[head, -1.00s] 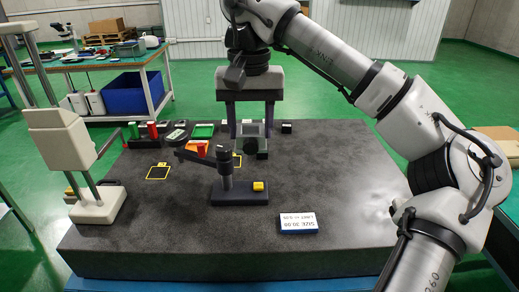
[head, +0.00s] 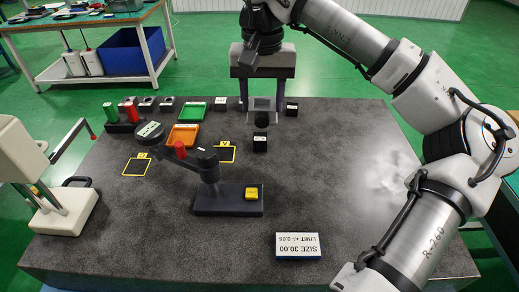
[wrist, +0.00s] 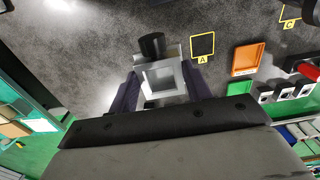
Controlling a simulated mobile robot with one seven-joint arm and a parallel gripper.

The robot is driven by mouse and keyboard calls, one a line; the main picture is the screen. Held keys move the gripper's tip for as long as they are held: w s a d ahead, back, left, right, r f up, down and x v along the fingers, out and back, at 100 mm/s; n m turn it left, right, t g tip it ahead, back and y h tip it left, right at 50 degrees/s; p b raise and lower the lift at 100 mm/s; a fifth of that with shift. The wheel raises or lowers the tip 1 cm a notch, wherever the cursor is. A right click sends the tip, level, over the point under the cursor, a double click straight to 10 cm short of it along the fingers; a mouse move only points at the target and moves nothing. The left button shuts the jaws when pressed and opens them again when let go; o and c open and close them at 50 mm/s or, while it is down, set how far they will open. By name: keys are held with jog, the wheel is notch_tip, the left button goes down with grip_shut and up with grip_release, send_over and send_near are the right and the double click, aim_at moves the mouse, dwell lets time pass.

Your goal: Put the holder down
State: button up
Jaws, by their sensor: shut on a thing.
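The holder (head: 262,105) is a grey, square frame-like piece. It hangs between the two fingers of my gripper (head: 262,103), which is shut on it near the far edge of the dark table. In the wrist view the holder (wrist: 163,82) shows its square opening between the fingers (wrist: 163,88). A black part (wrist: 152,46) is at its near side; I cannot tell whether it is attached. The holder's underside is hidden, and I cannot tell whether it touches the table. The yellow-framed square A (wrist: 203,45) is empty, beside the holder.
A gauge stand (head: 228,200) with a raised arm stands nearer on the table (head: 350,170). Orange (head: 183,135) and green (head: 192,111) trays lie left of my gripper. A size sign (head: 298,246) is at the front. The table's right side is mostly clear.

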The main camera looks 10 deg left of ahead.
notch_tip(320, 180, down, 14)
jog(key=p, duration=0.3)
jog(key=shift+f, duration=0.35)
jog(key=shift+f+b, duration=0.2)
jog(key=shift+b, duration=0.15)
jog(key=o, duration=1.1)
jog(key=shift+o, duration=0.2)
jog(key=shift+r, duration=0.15)
